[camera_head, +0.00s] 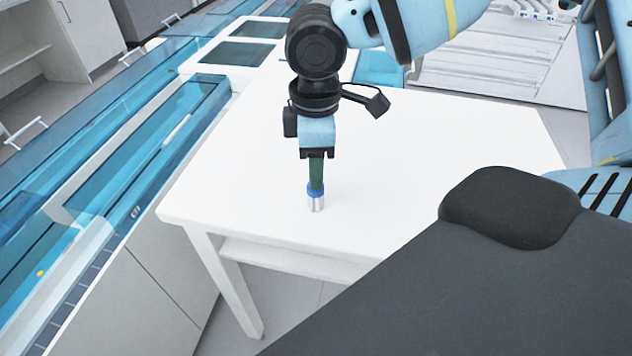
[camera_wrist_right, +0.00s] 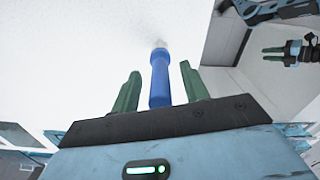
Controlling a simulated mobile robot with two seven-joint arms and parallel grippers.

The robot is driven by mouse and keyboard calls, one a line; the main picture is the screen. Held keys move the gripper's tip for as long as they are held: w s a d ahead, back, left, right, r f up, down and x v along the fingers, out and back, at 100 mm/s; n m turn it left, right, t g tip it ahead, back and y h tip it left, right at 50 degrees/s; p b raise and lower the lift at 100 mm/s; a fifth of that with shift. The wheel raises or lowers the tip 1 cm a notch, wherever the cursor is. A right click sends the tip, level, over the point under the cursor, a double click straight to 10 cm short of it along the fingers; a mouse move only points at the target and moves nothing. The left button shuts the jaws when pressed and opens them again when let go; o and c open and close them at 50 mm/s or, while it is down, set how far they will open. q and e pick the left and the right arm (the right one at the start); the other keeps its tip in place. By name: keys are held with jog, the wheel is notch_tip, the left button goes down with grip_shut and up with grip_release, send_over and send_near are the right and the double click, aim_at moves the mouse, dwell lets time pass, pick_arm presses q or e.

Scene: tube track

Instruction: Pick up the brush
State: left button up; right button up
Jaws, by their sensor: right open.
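The brush (camera_head: 316,204) has a blue handle and a pale white end, and appears to stand on the white table with the pale end down. In the right wrist view the brush (camera_wrist_right: 160,78) lies between the two green fingers, with a gap on each side. My right gripper (camera_head: 316,184) is open above and around the handle's upper part, pointing down. Its fingers hide part of the handle in the head view. What looks like my left gripper (camera_wrist_right: 272,54) shows small at the upper right of the right wrist view; its opening is unclear.
The white table (camera_head: 230,190) is otherwise bare around the brush, with its front edge close to it. Blue-topped lab benches (camera_head: 150,150) run along the left. A white ribbed unit (camera_head: 490,60) stands behind the table.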

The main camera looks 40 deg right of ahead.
jog(key=shift+c, duration=0.5)
grip_shut()
notch_tip(320, 180, up, 10)
dwell(0.4)
jog(key=shift+s+f, duration=0.1)
